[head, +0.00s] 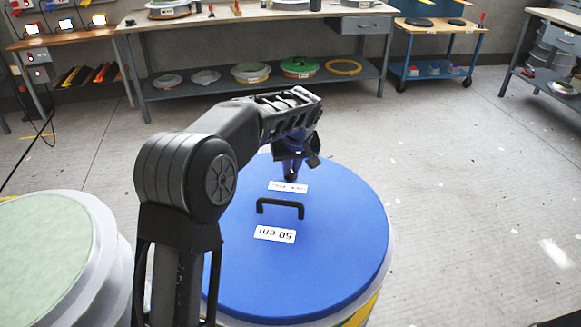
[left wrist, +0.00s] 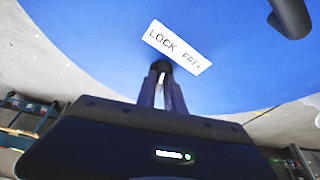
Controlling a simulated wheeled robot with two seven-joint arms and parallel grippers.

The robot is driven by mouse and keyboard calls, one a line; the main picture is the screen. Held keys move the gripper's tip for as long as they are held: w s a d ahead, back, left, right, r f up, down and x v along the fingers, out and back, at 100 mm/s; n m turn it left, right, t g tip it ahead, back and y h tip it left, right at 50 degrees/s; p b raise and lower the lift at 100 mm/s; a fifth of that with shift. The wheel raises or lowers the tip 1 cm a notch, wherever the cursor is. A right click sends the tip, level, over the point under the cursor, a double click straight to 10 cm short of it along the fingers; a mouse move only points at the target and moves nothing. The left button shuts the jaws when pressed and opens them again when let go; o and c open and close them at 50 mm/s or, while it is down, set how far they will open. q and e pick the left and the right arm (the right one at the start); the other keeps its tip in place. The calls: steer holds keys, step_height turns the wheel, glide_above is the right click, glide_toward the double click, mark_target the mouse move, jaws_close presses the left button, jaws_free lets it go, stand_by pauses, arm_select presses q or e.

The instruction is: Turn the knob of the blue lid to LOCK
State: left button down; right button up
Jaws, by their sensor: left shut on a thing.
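The round blue lid (head: 340,240) sits on top of a drum in the head view and fills the upper part of the left wrist view (left wrist: 100,40). Near its far edge is a small dark knob (head: 291,178), which also shows in the left wrist view (left wrist: 160,66). A white label (left wrist: 178,47) reading LOCK and FREE lies beside the knob. My left gripper (head: 292,172) points down over the knob and is shut on it, its fingers (left wrist: 161,88) hiding most of it. Which word the knob points to cannot be told. My right gripper is out of view.
A pale green-topped mould (head: 40,245) is at left. A workbench (head: 250,17) stands behind. The floor at right is clear.

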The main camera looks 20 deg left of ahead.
arm_select(q)
steer(key=shift+d+n+g+y, duration=0.1)
steer(key=shift+n+g+y, duration=0.35)
steer(key=shift+n, duration=1.05)
steer(key=c, duration=1.4)
jaws_free()
steer(key=shift+c, duration=0.2)
steer(key=v, duration=0.7)
steer(key=shift+r+p, duration=0.4)
steer(key=shift+d, duration=0.1)
